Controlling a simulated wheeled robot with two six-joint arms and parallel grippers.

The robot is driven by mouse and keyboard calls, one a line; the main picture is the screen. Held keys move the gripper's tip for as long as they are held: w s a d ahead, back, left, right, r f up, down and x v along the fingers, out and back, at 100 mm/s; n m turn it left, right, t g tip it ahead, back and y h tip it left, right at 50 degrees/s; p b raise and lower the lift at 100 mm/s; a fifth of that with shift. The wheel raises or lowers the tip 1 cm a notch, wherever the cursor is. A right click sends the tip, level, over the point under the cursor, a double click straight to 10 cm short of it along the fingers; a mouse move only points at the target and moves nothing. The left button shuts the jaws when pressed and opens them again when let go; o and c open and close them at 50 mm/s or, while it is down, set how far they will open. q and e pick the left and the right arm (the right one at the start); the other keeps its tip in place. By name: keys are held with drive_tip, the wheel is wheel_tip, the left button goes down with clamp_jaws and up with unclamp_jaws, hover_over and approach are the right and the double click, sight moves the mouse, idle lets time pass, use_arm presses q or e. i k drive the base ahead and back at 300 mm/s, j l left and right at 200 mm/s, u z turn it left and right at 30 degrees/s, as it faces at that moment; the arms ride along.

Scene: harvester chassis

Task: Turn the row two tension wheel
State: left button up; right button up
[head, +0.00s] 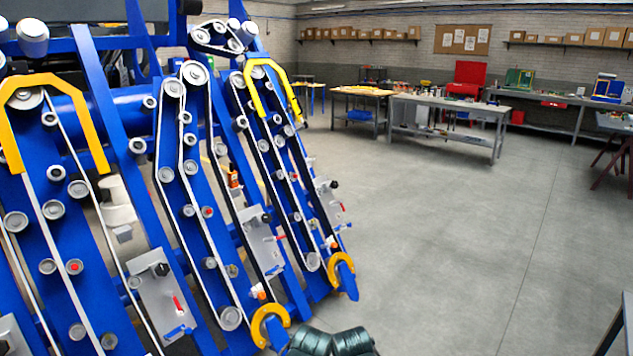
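The blue harvester chassis (110,150) fills the left half of the head view, with several slanted row units side by side. Each row carries belts and grey wheels, such as the large top wheel (194,73) of the middle row and a small red-centred wheel (207,211) below it. Another red-centred wheel (74,266) is on the left row. Grey plates with a black knob and red handle sit beside the rows, one plate (160,300) at lower left and one (264,245) further right. I cannot tell which wheel is the row two tension wheel. Neither gripper shows.
Yellow guards (92,135) and yellow hooked ends (270,322) stick out from the rows. Two dark rounded shapes are at the bottom edge. The grey floor (430,240) on the right is clear. Workbenches (450,105) stand along the back wall.

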sight(266, 219)
drive_tip(key=i+z, duration=0.2)
drive_tip(key=i, duration=0.4)
drive_tip(key=i+z, duration=0.2)
drive_tip(key=i, duration=0.45)
drive_tip(key=i+j+z, duration=0.25)
drive_tip(key=i, duration=0.35)
drive_tip(key=i+z, duration=0.2)
drive_tip(key=i, duration=0.7)
drive_tip(key=i+u, duration=0.3)
drive_tip(key=i+l+u, duration=0.1)
drive_tip(key=u, duration=0.25)
drive_tip(key=i+u, duration=0.2)
drive_tip(key=u, duration=0.15)
drive_tip(key=i+u, duration=0.2)
drive_tip(key=u, duration=0.2)
drive_tip(key=i+u, duration=0.15)
drive_tip(key=u, duration=0.2)
drive_tip(key=i, duration=0.15)
